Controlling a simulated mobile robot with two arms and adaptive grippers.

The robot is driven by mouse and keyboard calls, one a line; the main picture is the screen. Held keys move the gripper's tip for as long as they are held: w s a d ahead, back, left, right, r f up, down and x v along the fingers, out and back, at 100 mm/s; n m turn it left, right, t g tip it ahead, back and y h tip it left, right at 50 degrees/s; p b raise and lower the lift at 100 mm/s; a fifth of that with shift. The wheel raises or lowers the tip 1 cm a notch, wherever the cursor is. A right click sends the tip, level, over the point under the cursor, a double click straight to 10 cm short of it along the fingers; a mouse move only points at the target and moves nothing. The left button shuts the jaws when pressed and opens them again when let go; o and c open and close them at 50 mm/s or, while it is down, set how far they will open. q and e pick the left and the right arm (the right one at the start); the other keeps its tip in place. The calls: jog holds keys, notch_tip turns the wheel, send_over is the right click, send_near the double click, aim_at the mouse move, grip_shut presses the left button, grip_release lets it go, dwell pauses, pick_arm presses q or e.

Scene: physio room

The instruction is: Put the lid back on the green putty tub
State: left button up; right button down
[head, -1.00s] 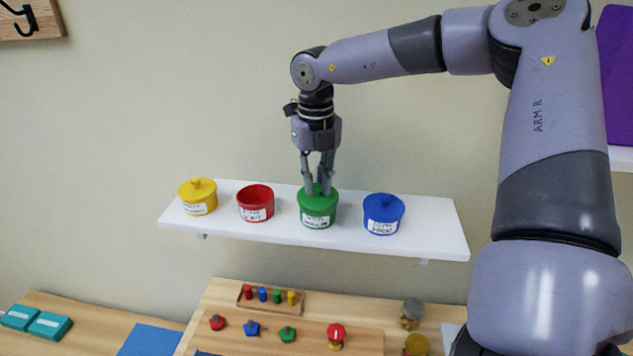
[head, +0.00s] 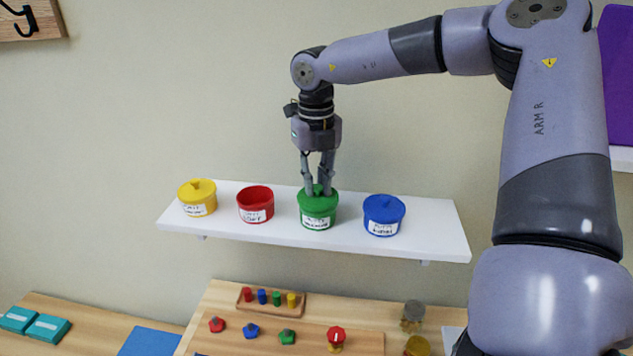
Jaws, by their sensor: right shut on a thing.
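The green putty tub (head: 318,214) stands upright on the white wall shelf, with a label on its front. The green lid (head: 309,195) sits on top of the tub and looks level. My right gripper (head: 319,189) points straight down over the tub, its fingers shut on the lid's knob. The fingers hide most of the knob. My left gripper is not in view.
The white shelf (head: 440,240) also holds a lidded yellow tub (head: 198,203), a red tub (head: 256,212) that looks open, and a lidded blue tub (head: 384,222). Below is a wooden table with a peg board (head: 270,309) and small jars (head: 412,325).

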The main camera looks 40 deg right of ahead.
jog(key=shift+f+b, duration=0.2)
jog(key=shift+b, duration=0.5)
dwell(1.0)
dwell(0.3)
jog(key=c, duration=1.4)
grip_release()
jog(key=shift+c, duration=0.2)
jog(key=shift+o, duration=0.5)
jog(key=o, duration=0.4)
jog(key=shift+r, duration=0.1)
jog(key=shift+r+p, duration=1.95)
jog(key=shift+r, duration=1.5)
jog(key=shift+c, duration=0.5)
